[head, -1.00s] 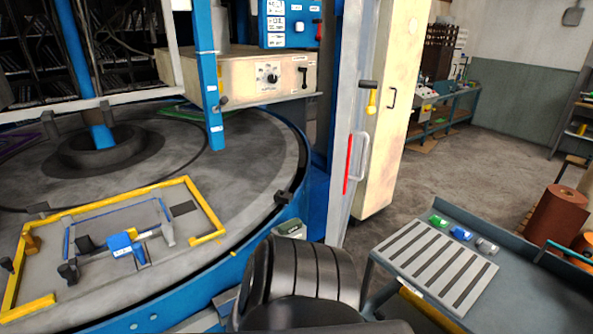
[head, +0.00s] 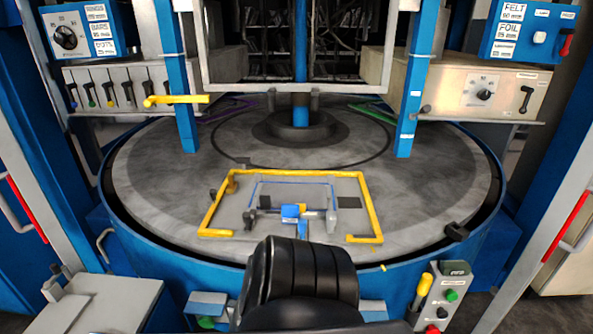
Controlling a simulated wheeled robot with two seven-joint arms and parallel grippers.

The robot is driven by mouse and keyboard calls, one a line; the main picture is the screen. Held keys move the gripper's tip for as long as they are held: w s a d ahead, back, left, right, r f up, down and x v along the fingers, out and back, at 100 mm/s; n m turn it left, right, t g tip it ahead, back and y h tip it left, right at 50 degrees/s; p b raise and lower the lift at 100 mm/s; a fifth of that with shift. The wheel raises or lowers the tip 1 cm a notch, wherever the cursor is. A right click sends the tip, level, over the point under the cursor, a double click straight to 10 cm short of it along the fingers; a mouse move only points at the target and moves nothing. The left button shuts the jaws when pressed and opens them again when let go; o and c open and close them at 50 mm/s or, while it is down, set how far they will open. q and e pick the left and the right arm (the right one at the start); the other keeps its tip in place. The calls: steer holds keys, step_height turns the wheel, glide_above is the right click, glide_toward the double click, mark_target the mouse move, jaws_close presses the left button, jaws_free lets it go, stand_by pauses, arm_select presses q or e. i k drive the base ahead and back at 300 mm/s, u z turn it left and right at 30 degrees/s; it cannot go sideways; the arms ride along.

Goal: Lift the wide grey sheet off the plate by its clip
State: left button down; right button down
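A wide flat grey sheet (head: 235,205) lies on the large round grey plate (head: 430,190), inside a yellow angled frame (head: 295,174). Neither of my grippers shows.
Blue posts (head: 411,85) and beige control boxes (head: 485,92) flank the plate. A yellow handle (head: 176,100) juts in at the left. A button box (head: 443,295) stands at the front right, a grey side table (head: 105,306) at the front left. Blank plate surface lies around the frame.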

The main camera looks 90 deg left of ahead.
mark_target(272, 195)
steer(key=u, duration=2.7)
steer(key=k, duration=0.45)
steer(key=z, duration=0.35)
steer(key=i, duration=1.6)
steer(key=u, duration=1)
steer(key=k, duration=0.2)
steer(key=u, duration=0.05)
